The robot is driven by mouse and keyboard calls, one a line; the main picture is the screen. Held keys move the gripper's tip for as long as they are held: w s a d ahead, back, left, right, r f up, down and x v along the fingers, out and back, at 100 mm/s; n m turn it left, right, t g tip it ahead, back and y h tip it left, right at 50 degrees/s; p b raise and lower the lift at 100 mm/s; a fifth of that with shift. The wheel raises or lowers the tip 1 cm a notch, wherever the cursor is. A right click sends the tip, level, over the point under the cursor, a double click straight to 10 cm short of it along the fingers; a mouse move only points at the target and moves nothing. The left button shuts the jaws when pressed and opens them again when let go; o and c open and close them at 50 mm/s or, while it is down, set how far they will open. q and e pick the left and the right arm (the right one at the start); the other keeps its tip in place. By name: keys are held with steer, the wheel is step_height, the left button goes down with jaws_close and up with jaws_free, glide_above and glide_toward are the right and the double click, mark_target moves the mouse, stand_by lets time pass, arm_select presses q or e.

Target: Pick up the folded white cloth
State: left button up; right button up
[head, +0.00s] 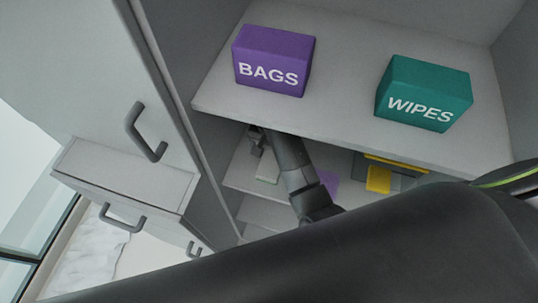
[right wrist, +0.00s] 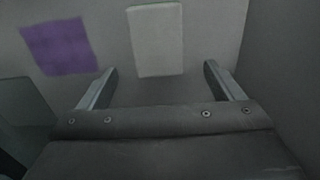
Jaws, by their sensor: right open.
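The folded white cloth (right wrist: 155,40) lies flat on a grey shelf, seen in the right wrist view just beyond and between my fingertips. In the head view a small part of it (head: 267,171) shows on the lower shelf, under my right gripper. My right gripper (head: 257,147) reaches in below the upper shelf; its two fingers (right wrist: 158,82) are spread wide with nothing between them. The cloth appears apart from both fingers. My left gripper is not in view.
A purple cloth (right wrist: 60,47) lies left of the white one. The upper shelf (head: 345,108) holds a purple BAGS box (head: 273,60) and a teal WIPES box (head: 424,94), and overhangs my arm. A yellow item (head: 378,179) is farther right. A cabinet wall (right wrist: 285,70) stands close on the right.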

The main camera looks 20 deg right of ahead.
mark_target(271, 164)
steer(key=shift+w+a+f, duration=0.1)
steer(key=shift+f, duration=0.35)
steer(key=shift+s+f, duration=0.25)
steer(key=shift+s+f+p, duration=0.4)
steer(key=shift+s+p, duration=0.2)
steer(key=shift+s, duration=0.1)
steer(key=shift+w+a+f+p, duration=0.15)
steer(key=shift+f+p, duration=0.35)
steer(key=shift+f, duration=0.75)
steer(key=shift+w+f, duration=0.1)
steer(key=shift+f, duration=0.9)
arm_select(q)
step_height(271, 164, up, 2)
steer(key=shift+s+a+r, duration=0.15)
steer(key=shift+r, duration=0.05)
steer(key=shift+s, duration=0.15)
